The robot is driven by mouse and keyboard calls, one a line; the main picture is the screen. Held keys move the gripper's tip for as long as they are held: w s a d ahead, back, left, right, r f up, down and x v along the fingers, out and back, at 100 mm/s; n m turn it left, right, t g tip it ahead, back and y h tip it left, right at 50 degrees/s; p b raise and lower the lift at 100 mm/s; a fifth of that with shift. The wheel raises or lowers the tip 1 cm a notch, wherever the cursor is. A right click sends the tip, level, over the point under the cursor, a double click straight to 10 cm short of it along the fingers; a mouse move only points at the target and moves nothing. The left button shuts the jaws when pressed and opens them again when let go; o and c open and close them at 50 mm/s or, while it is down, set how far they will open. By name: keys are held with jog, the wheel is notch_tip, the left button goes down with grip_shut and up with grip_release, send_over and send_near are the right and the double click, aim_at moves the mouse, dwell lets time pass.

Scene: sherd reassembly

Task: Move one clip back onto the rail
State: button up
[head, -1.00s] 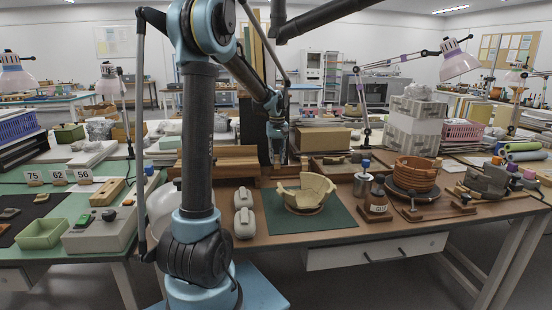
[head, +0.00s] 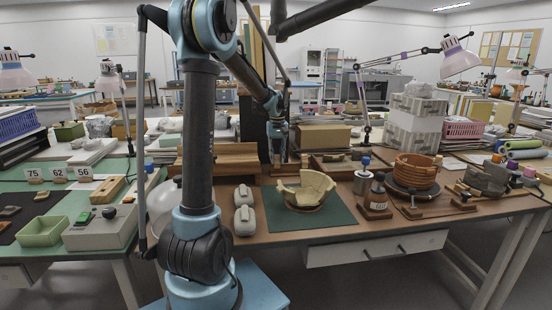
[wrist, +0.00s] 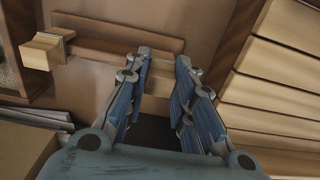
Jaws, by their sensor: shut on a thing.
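My gripper (wrist: 164,66) points down at the back of the brown workbench, and its two blue-padded fingers are closed in on a small thing between them. I take this to be a clip; little of it shows between the fingers. In the wrist view a wooden rail (wrist: 100,52) runs from the left toward the fingertips. A pale wooden clip or block (wrist: 42,52) sits at its left end, apart from the fingers. In the head view my gripper (head: 277,158) is behind the pale bowl; the held thing is too small to tell there.
A broken pale bowl (head: 304,190) stands on a green mat (head: 337,216) in front of my gripper. A stepped wooden rack (wrist: 275,80) is close on the right in the wrist view.

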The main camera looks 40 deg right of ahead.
jog(key=shift+f, duration=0.3)
dwell(0.9)
dwell(0.3)
jog(key=o, duration=0.8)
notch_tip(320, 180, up, 12)
dwell(0.7)
